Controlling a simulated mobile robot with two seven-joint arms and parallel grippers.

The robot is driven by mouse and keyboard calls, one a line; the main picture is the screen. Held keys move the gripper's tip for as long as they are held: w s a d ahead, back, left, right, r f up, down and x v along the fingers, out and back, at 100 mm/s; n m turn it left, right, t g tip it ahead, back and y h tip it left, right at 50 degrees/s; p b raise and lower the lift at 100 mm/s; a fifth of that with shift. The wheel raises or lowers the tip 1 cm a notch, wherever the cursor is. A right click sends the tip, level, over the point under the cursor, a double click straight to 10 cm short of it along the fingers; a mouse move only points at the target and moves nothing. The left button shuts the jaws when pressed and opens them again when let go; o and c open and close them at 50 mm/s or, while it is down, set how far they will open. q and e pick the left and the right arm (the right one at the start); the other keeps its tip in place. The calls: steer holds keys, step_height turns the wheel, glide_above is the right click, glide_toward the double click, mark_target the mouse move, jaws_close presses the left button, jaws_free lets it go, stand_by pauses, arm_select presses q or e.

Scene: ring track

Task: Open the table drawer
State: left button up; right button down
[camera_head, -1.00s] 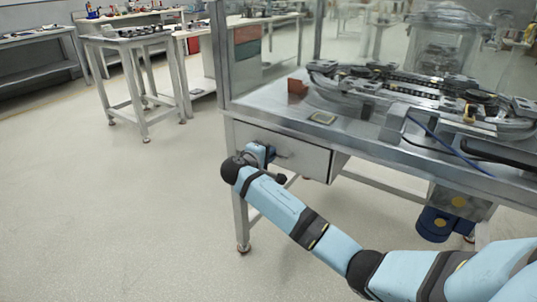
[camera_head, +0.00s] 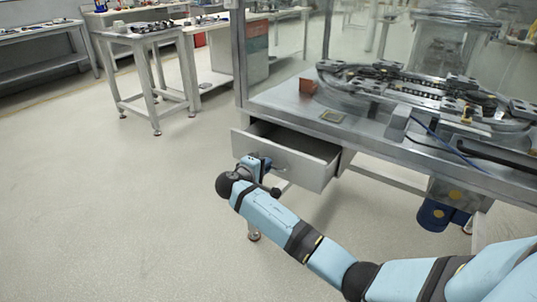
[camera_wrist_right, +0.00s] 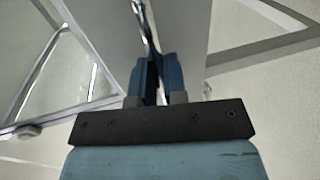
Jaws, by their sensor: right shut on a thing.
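The grey metal drawer (camera_head: 305,167) under the ring-track table (camera_head: 375,140) stands partly open, with a dark gap showing between its front and the table top. My right gripper (camera_head: 265,163) is at the left part of the drawer front. In the right wrist view, the blue fingers of my right gripper (camera_wrist_right: 157,75) are closed around a thin metal handle (camera_wrist_right: 143,18), which runs up between them in front of the drawer front (camera_wrist_right: 185,25). My left gripper is in neither view.
The ring track (camera_head: 420,90) lies on the table top with a small reddish-brown block (camera_head: 308,86) near its left end. A separate workbench (camera_head: 150,38) stands at the back left. The floor (camera_head: 110,220) left of my arm is clear.

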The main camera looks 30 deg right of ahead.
arm_select(q)
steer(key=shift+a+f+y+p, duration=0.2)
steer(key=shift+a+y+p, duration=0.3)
steer(key=shift+p, duration=0.4)
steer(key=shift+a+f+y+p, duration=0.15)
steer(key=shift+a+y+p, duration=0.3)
steer(key=shift+p, duration=0.45)
arm_select(e)
steer(key=f+v, duration=0.2)
steer(key=v, duration=0.6)
steer(key=shift+s+a, duration=0.2)
steer(key=shift+a, duration=0.3)
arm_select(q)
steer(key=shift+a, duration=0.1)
arm_select(e)
steer(key=shift+r, duration=0.15)
steer(key=c, duration=1.2)
jaws_free()
